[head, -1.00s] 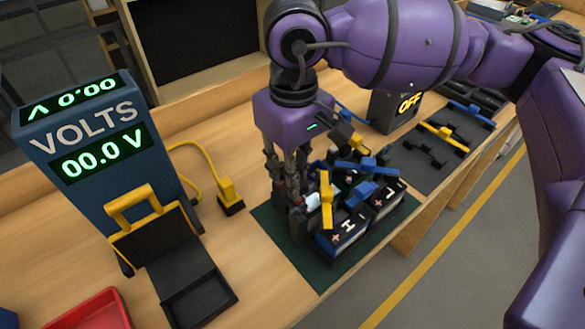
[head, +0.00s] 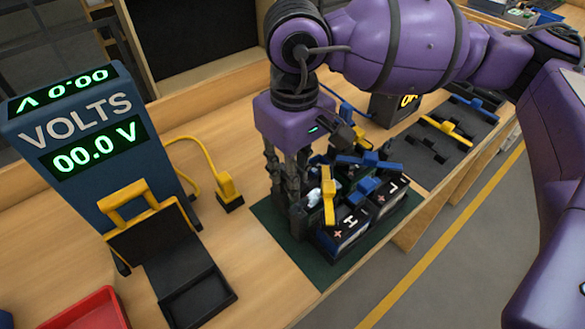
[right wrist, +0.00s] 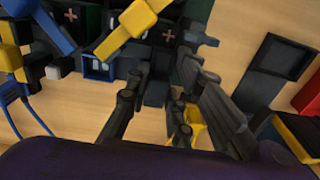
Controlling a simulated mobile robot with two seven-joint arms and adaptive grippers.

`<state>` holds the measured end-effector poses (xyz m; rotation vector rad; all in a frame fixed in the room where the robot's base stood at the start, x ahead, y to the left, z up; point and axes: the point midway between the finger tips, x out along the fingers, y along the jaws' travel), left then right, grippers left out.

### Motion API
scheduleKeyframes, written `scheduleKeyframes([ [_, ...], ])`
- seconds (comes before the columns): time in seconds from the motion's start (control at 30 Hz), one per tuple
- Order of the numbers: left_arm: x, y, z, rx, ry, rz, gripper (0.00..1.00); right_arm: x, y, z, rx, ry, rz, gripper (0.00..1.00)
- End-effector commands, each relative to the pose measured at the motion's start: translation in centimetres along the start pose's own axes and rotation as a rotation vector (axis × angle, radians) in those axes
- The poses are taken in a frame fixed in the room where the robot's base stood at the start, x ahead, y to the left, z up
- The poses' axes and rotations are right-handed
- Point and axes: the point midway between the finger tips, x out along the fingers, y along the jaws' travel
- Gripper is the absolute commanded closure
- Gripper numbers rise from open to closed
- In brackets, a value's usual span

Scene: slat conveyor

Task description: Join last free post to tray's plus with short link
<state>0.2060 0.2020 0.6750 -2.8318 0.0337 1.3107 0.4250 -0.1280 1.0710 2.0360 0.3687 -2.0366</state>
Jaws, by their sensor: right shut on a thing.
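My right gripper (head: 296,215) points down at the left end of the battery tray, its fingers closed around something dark. In the right wrist view the fingertips (right wrist: 158,80) reach a dark part at the tray's edge; I cannot tell which part it is. A yellow-handled link (head: 328,195) lies across the battery tops just right of the fingers; it also shows in the right wrist view (right wrist: 124,32). A blue-handled link (head: 365,186) sits on the batteries (head: 345,232). The tray's plus is hidden or too small to tell. My left gripper is out of view.
A voltmeter (head: 75,130) reading 00.0 V stands at left, with a black cradle (head: 180,265) before it. A yellow plug (head: 229,190) stands on the table beside the green mat (head: 290,255). A dark rack (head: 440,150) with a yellow link lies at right. A red bin (head: 90,310) is front left.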

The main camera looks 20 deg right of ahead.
Motion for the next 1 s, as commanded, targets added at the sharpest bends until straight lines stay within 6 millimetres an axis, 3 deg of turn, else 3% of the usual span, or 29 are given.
scheduleKeyframes([
  [0.17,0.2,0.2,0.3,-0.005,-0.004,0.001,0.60,0.5,0.0,0.0,0.000,-0.001,0.000,0.99],
  [0.2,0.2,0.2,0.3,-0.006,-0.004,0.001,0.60,0.5,0.0,0.0,0.000,-0.001,0.000,0.78],
  [0.37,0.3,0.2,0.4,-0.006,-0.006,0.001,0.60,0.4,0.0,0.0,0.000,0.001,0.000,0.57],
  [0.73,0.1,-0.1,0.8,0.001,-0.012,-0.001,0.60,0.0,0.0,-0.1,0.000,0.003,0.001,0.57],
  [0.87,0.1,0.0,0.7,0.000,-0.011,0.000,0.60,-1.8,0.0,-0.1,0.000,0.006,0.000,0.57],
  [1.0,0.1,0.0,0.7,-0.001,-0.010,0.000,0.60,-4.8,0.0,-0.1,-0.001,0.007,0.001,0.57],
])
